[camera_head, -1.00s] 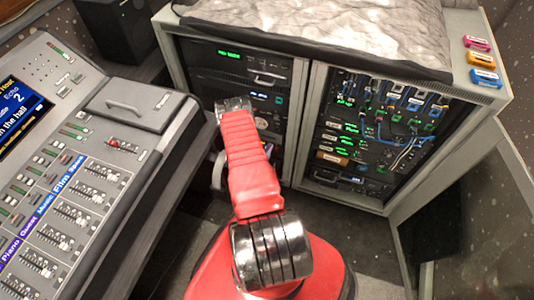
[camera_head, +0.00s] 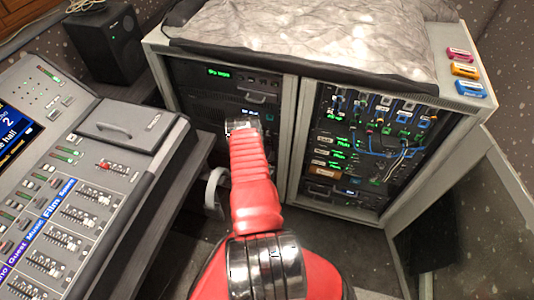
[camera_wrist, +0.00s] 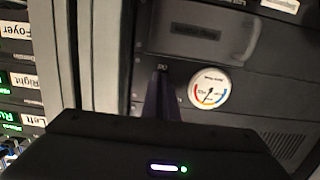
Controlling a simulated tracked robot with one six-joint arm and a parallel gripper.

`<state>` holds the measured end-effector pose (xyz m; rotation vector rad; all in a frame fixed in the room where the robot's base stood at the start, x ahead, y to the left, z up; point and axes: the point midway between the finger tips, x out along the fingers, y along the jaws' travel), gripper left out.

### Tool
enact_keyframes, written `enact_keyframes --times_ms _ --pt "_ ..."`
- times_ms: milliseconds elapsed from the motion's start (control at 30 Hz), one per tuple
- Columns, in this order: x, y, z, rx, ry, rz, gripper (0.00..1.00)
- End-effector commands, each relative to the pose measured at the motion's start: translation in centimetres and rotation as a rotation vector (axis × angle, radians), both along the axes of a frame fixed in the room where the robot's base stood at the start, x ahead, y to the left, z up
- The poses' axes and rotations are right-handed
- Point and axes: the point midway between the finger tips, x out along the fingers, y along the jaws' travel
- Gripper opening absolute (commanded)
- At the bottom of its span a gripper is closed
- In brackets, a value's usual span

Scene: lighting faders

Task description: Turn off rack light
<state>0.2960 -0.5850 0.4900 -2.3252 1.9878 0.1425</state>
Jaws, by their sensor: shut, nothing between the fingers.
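No control marked as the rack light can be read in these views. The equipment rack (camera_head: 292,130) stands ahead, with two bays of lit units. My red arm reaches toward its left bay, and hides part of it in the head view. In the wrist view my gripper (camera_wrist: 164,78) is shut and empty, a dark narrow shape in front of a dark rack panel. A small label (camera_wrist: 162,67), too small to read surely, shows at its tip. I cannot tell whether the tip touches the panel. A round gauge (camera_wrist: 209,88) is just right of it.
The fader desk (camera_head: 85,210) stands at left, with a black speaker (camera_head: 108,45) behind it. A grey cover (camera_head: 310,35) and several coloured blocks (camera_head: 464,70) lie on the rack. Labelled units (camera_wrist: 18,80) show at left in the wrist view.

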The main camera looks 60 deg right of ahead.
Motion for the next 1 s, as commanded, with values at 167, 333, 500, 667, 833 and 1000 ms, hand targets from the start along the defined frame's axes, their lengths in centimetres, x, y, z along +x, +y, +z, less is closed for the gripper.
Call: enact_keyframes --times_ms 167,333,500,667,833,1000 --pt "0.0 -0.3 -0.2 0.000 -0.001 -0.001 0.00" --pt "0.1 -0.6 -0.2 0.000 -0.002 -0.001 0.00" --pt "0.1 -0.6 -0.1 -0.002 -0.003 -0.002 0.00" --pt "0.0 0.5 -0.4 0.000 -0.001 -0.001 0.00" --pt "-0.2 3.0 -1.0 0.006 0.003 0.002 0.00" --pt "-0.7 5.9 -1.4 0.005 0.004 0.003 0.00"
